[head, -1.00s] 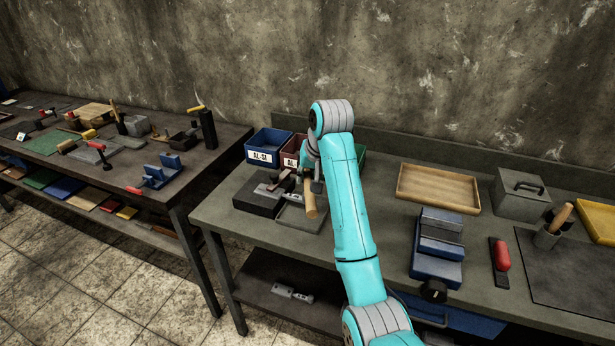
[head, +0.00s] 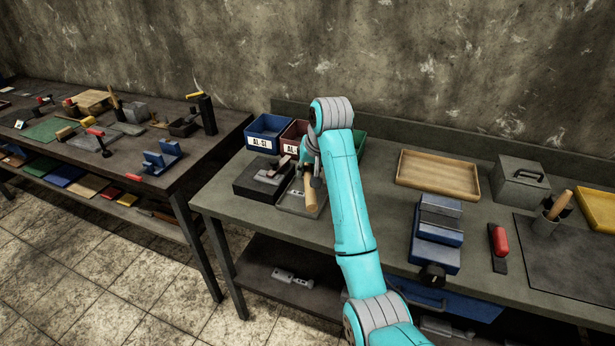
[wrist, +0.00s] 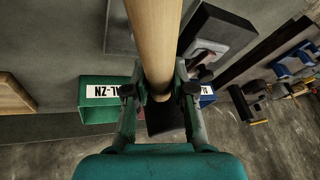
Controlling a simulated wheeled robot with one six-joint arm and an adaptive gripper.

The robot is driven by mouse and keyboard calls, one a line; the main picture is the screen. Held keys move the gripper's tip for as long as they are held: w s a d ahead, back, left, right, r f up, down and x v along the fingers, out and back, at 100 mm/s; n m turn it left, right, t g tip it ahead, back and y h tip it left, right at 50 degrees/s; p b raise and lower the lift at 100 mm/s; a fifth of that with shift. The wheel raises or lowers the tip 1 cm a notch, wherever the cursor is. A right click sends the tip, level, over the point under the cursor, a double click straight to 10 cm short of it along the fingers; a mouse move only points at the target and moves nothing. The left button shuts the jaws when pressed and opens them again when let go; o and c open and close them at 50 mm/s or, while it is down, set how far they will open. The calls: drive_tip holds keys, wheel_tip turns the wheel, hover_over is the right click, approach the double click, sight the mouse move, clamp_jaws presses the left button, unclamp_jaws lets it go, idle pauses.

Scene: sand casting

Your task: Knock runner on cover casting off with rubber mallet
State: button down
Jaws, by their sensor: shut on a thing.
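My gripper (wrist: 160,92) is shut on the wooden handle (wrist: 155,35) of the mallet. The handle (head: 310,194) also shows in the head view, pointing toward the front of the bench over a shallow grey tray (head: 288,207). A dark shape (wrist: 165,120) beyond the fingers looks like the mallet's head, mostly hidden by my gripper. A grey casting (head: 270,176) lies on a black block (head: 248,187) left of my gripper. The block (wrist: 225,33) shows at upper right in the wrist view, apart from the handle. Which part is the runner is too small to tell.
Blue (head: 262,143), red (head: 289,148) and green (head: 360,146) bins stand behind my gripper. A wooden tray (head: 438,188), blue vise (head: 436,245) and grey lidded box (head: 518,197) stand to the right. Another cluttered bench (head: 130,165) is at left.

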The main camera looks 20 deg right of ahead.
wheel_tip(320, 180, up, 6)
drive_tip(key=shift+r, duration=0.25)
idle(0.7)
